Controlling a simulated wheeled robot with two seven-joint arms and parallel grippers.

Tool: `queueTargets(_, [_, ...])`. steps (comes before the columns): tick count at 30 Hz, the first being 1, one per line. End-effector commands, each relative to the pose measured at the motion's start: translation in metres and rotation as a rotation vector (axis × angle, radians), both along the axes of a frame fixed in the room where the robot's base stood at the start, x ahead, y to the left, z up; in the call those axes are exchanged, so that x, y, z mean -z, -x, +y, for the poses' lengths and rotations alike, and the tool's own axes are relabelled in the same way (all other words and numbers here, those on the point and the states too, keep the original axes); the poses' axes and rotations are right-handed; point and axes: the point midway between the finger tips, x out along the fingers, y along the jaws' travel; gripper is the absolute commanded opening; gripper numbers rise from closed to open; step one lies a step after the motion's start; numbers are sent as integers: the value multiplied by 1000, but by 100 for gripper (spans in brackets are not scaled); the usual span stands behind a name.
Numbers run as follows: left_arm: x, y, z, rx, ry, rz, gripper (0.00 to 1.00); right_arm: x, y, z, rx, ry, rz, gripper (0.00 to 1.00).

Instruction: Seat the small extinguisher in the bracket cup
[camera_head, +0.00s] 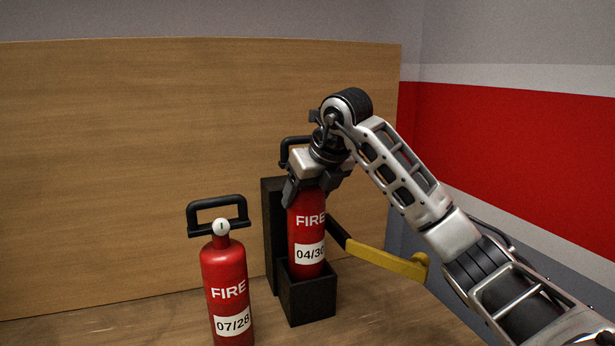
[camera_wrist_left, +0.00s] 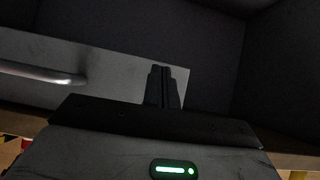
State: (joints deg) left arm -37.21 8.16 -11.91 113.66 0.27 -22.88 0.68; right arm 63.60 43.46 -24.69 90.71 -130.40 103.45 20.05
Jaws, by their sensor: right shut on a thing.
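A red extinguisher marked 04/3-something (camera_head: 307,235) stands upright with its lower end inside the black bracket cup (camera_head: 310,305). Its base is hidden by the cup walls, so I cannot tell whether it touches the cup floor. My right gripper (camera_head: 308,188) is shut on its upper part from above, and its black handle shows behind the gripper. The bracket's tall back plate (camera_head: 272,230) rises behind the extinguisher. My left gripper (camera_wrist_left: 163,88) shows only in the left wrist view, with its fingers together and nothing seen between them.
A second red extinguisher marked 07/28 (camera_head: 226,275) stands left of the bracket, apart from it. A yellow-ended lever arm (camera_head: 390,263) sticks out right of the bracket. A wooden panel (camera_head: 130,150) stands behind. The left wrist view shows a grey surface with a metal bar handle (camera_wrist_left: 45,73).

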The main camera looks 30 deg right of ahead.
Motion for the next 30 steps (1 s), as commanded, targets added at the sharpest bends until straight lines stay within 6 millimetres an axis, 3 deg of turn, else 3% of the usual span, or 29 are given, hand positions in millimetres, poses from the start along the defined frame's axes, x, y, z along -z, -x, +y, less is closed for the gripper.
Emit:
queueTargets(12, [2,1,0,-3,0,3,0,-1,-1,0,0,-2,-17,0])
queueTargets(13, [2,1,1,-4,1,4,0,4,0,1,-1,0,-2,76])
queueTargets(15, [2,2,1,-4,1,5,0,3,0,1,-1,0,-2,89])
queueTargets(25, [0,3,0,-4,1,8,0,0,1,0,0,0,-3,89])
queueTargets(30, [3,2,0,-4,2,7,0,-20,13,0,-1,1,-8,89])
